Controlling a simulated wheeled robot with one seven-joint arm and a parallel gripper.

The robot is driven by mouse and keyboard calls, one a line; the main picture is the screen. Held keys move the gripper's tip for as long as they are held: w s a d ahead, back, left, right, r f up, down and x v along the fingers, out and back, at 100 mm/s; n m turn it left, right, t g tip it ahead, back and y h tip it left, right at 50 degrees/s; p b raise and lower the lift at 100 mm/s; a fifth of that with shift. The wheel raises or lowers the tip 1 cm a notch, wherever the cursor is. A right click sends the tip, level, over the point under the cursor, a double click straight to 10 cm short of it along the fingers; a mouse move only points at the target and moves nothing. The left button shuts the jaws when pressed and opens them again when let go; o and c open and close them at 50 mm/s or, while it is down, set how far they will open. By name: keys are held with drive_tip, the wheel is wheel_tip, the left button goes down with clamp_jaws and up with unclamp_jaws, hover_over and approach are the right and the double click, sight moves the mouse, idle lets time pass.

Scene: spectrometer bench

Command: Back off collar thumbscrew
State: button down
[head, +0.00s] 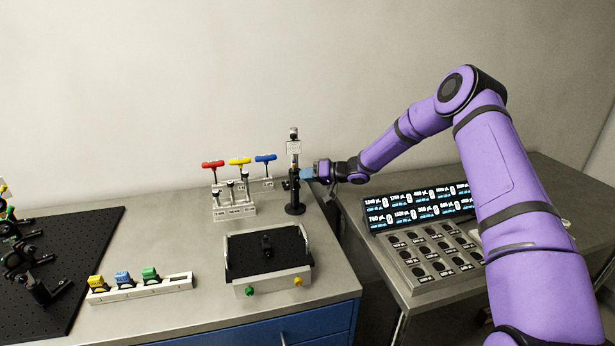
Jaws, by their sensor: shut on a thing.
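A slim upright post (294,186) on a round black base stands near the back right corner of the bench, with a light-coloured block and a small black piece at its top. My gripper (302,174) reaches in from the right, level, at about mid-height of this post. Its blue-tipped fingers are shut at the post's collar, on what I take to be the thumbscrew. The thumbscrew itself is too small and too covered by the fingers to make out. I cannot tell how far it is turned.
Left of the post stands a rack (233,209) with red, yellow and blue T-handled tools. A black-topped box (268,252) with side handles sits in front. A white strip (140,289) holds coloured pieces. At right are a lit display (418,206) and a tray with round holes (432,256).

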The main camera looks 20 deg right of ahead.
drive_tip(key=n+h, duration=0.1)
drive_tip(key=n, duration=0.1)
drive_tip(key=n+t+h, duration=0.1)
drive_tip(key=n, duration=0.1)
drive_tip(key=shift+s+a+r+h, duration=0.1)
drive_tip(key=shift+h, duration=0.2)
drive_tip(key=n+t+h, duration=0.1)
drive_tip(key=n, duration=0.1)
drive_tip(key=n+t+h, duration=0.1)
drive_tip(key=n, duration=0.1)
drive_tip(key=shift+s+a+n, duration=0.1)
drive_tip(key=shift+a+n, duration=0.05)
drive_tip(key=shift+n, duration=0.15)
drive_tip(key=n+t+h, duration=0.1)
drive_tip(key=n, duration=0.1)
drive_tip(key=shift+n+t, duration=0.3)
drive_tip(key=shift+t, duration=0.1)
drive_tip(key=n, duration=0.1)
drive_tip(key=n+t+h, duration=0.1)
drive_tip(key=shift+a+f+n, duration=0.1)
drive_tip(key=shift+f+n, duration=0.1)
drive_tip(key=shift+n, duration=0.1)
drive_tip(key=n+t, duration=0.2)
drive_tip(key=n, duration=0.2)
drive_tip(key=shift+n+t, duration=0.3)
drive_tip(key=c, duration=1.1)
unclamp_jaws()
drive_tip(key=shift+s, duration=0.1)
